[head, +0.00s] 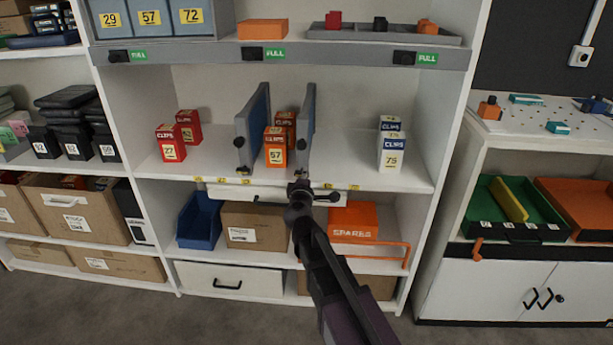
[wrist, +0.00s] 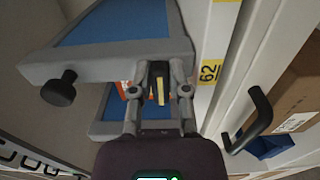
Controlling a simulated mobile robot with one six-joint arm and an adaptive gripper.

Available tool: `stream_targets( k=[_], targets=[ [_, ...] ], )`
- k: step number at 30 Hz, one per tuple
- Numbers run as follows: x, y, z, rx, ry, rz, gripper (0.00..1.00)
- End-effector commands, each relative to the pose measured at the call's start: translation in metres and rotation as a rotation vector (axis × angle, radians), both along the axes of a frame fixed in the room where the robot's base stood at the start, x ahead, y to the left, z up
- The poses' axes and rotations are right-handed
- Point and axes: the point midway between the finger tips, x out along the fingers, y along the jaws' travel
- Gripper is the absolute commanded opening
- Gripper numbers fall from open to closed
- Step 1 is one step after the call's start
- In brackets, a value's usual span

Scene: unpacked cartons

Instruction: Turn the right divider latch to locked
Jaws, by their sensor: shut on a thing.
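The right divider (head: 307,120) is a grey-framed blue panel standing upright on the middle shelf. In the wrist view its frame and blue face (wrist: 120,35) fill the upper left, with a black knob (wrist: 58,87) on its front edge. My gripper (head: 299,183) is at the foot of this divider, at the shelf's front edge. In the wrist view its fingers (wrist: 159,88) are shut on a small dark latch with a yellow mark (wrist: 158,90). The fingers partly cover the latch, so I cannot tell its exact angle. The left divider (head: 252,125) stands to the left.
Orange cartons (head: 275,152) stand between the dividers, red cartons (head: 170,143) to the left, white-and-blue cartons (head: 392,152) to the right. A drawer with a black handle (wrist: 258,122) is just below the shelf edge. An orange spares box (head: 353,222) sits lower right.

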Motion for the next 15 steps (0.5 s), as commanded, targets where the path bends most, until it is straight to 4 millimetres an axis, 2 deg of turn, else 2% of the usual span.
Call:
stream_targets(
  k=[7, 8, 11, 15],
  targets=[
    [0.0, 0.0001, -0.0002, 0.003, 0.001, 0.0, 0.0],
    [0.0, 0.0001, -0.0002, 0.003, 0.001, 0.0, 0.25],
    [0.0, 0.0001, -0.0001, 0.003, 0.001, 0.0, 0.55],
    [0.0, 0.0001, -0.0001, 0.002, 0.001, 0.0, 0.57]
  ],
)
